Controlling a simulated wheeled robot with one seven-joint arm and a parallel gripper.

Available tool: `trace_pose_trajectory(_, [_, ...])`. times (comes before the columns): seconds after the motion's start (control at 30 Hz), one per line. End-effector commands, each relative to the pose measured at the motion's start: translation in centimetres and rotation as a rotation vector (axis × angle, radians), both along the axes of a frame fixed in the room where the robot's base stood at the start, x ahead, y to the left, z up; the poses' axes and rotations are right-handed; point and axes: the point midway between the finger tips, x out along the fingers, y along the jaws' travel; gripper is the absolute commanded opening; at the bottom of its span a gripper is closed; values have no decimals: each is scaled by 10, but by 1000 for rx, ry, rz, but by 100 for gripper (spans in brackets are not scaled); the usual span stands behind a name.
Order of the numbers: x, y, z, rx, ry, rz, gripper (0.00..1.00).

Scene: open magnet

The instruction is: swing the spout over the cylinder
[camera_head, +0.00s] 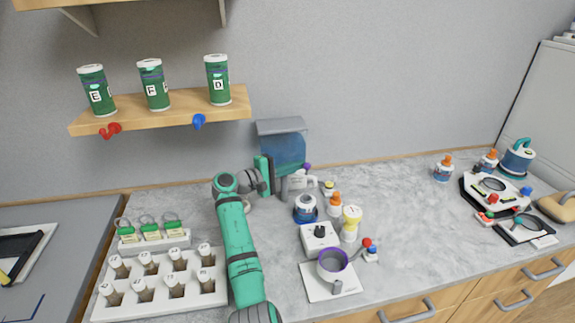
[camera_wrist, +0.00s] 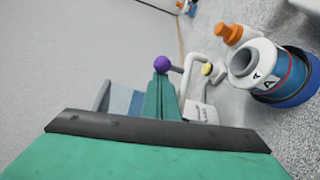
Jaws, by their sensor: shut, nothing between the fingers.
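A water tank with a grey lid (camera_head: 283,127) and blue body (camera_head: 283,155) stands against the wall. At its lower right is a white fitting (camera_head: 301,182) with a purple ball (camera_head: 307,166). In the wrist view a thin white bent tube (camera_wrist: 190,64), seemingly the spout, rises beside the purple ball (camera_wrist: 161,63). My gripper (camera_head: 266,172) is in front of the tank. It is shut and empty, its green fingertips (camera_wrist: 162,90) close below the ball in the picture; contact is unclear. A round white-topped vessel marked A (camera_wrist: 262,65) with a blue base is to the right; I cannot tell whether it is the cylinder.
A vial rack (camera_head: 200,290) and green-tagged items (camera_head: 152,236) lie left of my arm. A shelf (camera_head: 165,112) hangs above. The counter's centre right is clear.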

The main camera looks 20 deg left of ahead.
Motion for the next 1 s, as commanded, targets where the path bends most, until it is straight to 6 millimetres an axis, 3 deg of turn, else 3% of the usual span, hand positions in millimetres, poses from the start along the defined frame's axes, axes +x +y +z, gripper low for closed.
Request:
trace_pose_trajectory(0.2, [-4, -7, 0, 0, -1, -8, 0])
trace_pose_trajectory(1.0, [-13, -3, 0, 0, 0, -6, 0])
